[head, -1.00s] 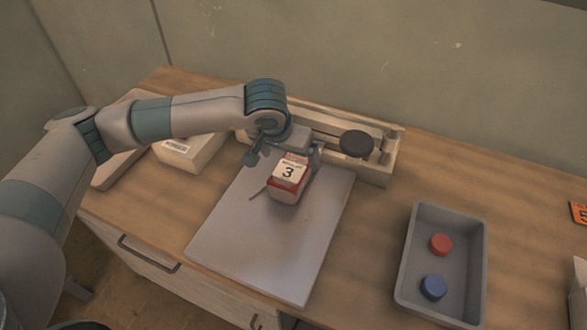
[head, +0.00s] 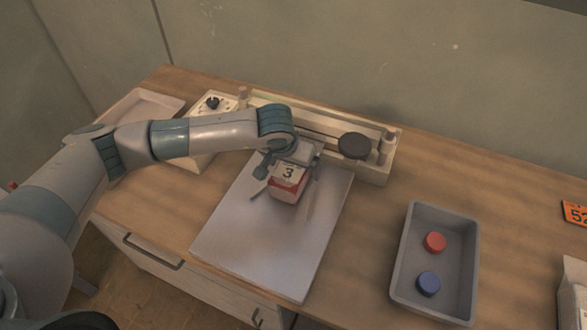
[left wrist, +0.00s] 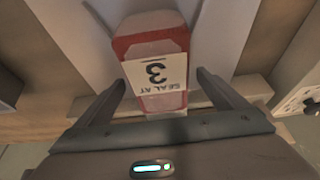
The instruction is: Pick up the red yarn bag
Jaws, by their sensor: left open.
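The red bag (head: 287,191) with a white label marked "3" sits on the pale board in the head view. The gripper hides part of the bag's far end in the head view. My right gripper is not in view.
The pale board (head: 250,245) lies under the bag. A long cream device (head: 375,172) with a dark round knob stands behind it. A cream box (head: 232,101) and tray (head: 135,112) are at the left. A grey bin (head: 400,262) holds red and blue discs.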

